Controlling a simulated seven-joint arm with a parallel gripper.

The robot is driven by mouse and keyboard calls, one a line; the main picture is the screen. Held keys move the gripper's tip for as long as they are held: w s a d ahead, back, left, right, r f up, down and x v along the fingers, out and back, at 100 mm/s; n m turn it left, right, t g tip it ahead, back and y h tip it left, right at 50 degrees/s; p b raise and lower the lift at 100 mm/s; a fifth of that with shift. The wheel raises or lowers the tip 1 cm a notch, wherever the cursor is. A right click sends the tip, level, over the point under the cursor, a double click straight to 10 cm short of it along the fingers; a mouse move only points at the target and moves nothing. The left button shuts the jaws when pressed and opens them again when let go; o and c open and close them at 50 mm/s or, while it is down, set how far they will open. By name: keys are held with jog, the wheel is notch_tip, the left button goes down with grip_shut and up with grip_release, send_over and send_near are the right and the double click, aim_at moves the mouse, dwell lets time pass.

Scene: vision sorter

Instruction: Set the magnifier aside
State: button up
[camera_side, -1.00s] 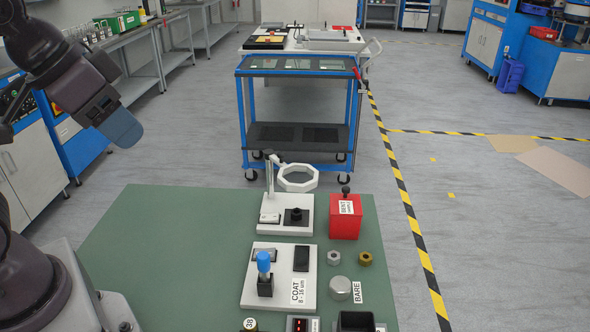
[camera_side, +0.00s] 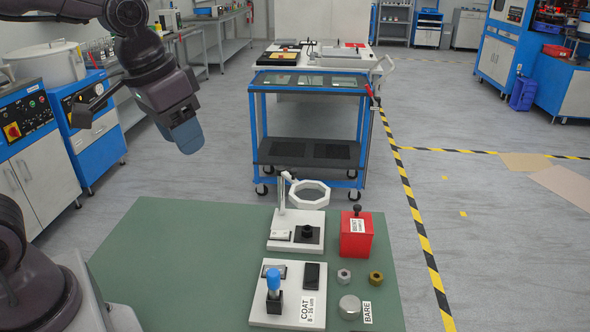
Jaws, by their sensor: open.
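The magnifier (camera_side: 309,206) is a white octagonal ring. It sits beside an upright post (camera_side: 282,195) on a white base plate (camera_side: 312,217) at the back of the green table. A black knob-like piece and a small pale block stand on that plate below the ring. My gripper (camera_side: 187,138), with blue fingers, hangs in the air at the upper left, well apart from the magnifier. It is open, with nothing visible in it; the gap between the fingers is hard to see from this side.
A red block labelled BENT (camera_side: 356,243) stands right of the magnifier plate. In front are a COAT plate (camera_side: 273,319) with a blue-topped piece, two nuts and a silver disc (camera_side: 350,307). The green table's left part (camera_side: 170,255) is clear. A blue cart (camera_side: 253,130) stands behind.

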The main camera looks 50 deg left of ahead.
jog(key=w+a+f+n+g, duration=0.2)
jog(key=w, duration=0.8)
jog(key=n+g, duration=0.1)
jog(key=n, duration=0.4)
send_over(293, 169)
jog(key=shift+f, duration=1.85)
notch_tip(293, 169, down, 12)
jog(key=shift+d+f, duration=0.1)
grip_shut()
